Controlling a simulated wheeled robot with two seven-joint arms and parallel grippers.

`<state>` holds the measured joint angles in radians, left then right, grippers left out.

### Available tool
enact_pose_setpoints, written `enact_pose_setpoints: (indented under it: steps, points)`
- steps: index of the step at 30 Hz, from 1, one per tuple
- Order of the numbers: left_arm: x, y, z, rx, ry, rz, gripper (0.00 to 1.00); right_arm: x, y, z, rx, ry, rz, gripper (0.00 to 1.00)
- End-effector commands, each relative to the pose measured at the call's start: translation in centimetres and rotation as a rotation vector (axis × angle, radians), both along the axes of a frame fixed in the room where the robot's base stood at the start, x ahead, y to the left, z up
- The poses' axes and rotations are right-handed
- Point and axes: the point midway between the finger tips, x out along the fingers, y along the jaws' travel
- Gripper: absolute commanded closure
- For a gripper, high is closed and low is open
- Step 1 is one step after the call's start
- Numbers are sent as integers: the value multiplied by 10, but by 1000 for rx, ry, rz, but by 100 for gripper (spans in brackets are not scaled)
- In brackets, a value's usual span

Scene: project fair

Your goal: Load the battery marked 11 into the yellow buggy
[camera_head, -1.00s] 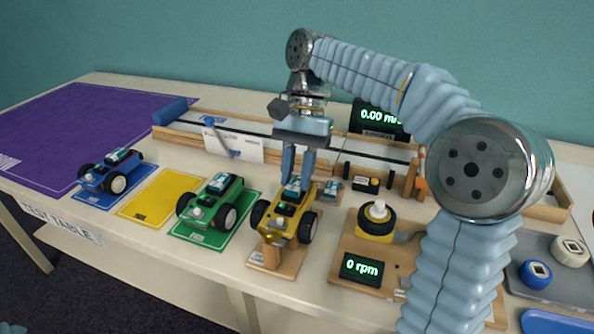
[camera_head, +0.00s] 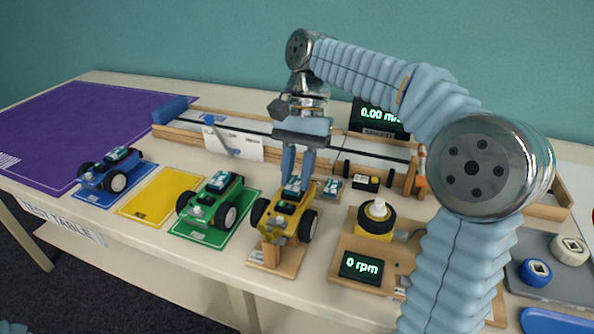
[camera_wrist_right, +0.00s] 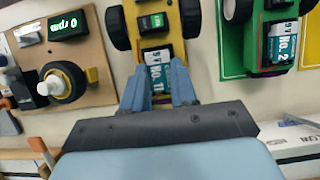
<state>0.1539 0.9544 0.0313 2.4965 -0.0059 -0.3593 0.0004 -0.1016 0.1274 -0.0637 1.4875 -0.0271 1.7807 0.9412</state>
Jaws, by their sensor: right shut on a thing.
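The yellow buggy (camera_head: 280,222) sits raised on a wooden stand (camera_head: 275,258), near the front of the table. My right gripper (camera_head: 297,177) points down over its rear, shut on a teal and white battery (camera_head: 292,187). In the right wrist view the gripper (camera_wrist_right: 157,97) holds the battery (camera_wrist_right: 158,72) between its blue fingers, at the open end of the yellow buggy (camera_wrist_right: 160,22). The label reads "9V No. 1" and the rest is partly hidden by a finger. I cannot tell how deep the battery sits. My left gripper is not in view.
The green buggy (camera_head: 212,202) and blue buggy (camera_head: 108,172) stand to the left, each with a battery. Another battery (camera_head: 332,187) lies just right of the gripper. An rpm stand (camera_head: 348,246) is at right, and a wooden-railed track (camera_head: 260,135) runs behind.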

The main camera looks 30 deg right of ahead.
Motion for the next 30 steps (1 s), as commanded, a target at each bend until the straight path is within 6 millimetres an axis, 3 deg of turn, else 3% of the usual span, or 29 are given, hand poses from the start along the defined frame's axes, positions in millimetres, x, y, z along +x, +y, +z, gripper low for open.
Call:
enact_pose_setpoints:
  steps: [3, 4, 9, 15, 20, 30]
  points:
    - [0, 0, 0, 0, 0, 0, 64, 0, 0, 0, 0, 0, 0, 100]
    - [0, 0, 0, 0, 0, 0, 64, 0, 0, 0, 0, 0, 0, 68]
    - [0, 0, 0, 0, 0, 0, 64, 0, 0, 0, 0, 0, 0, 43]
    - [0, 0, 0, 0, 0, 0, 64, 0, 0, 0, 0, 0, 0, 43]
    - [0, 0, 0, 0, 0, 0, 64, 0, 0, 0, 0, 0, 0, 22]
    - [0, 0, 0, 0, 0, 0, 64, 0, 0, 4, 0, -1, 0, 22]
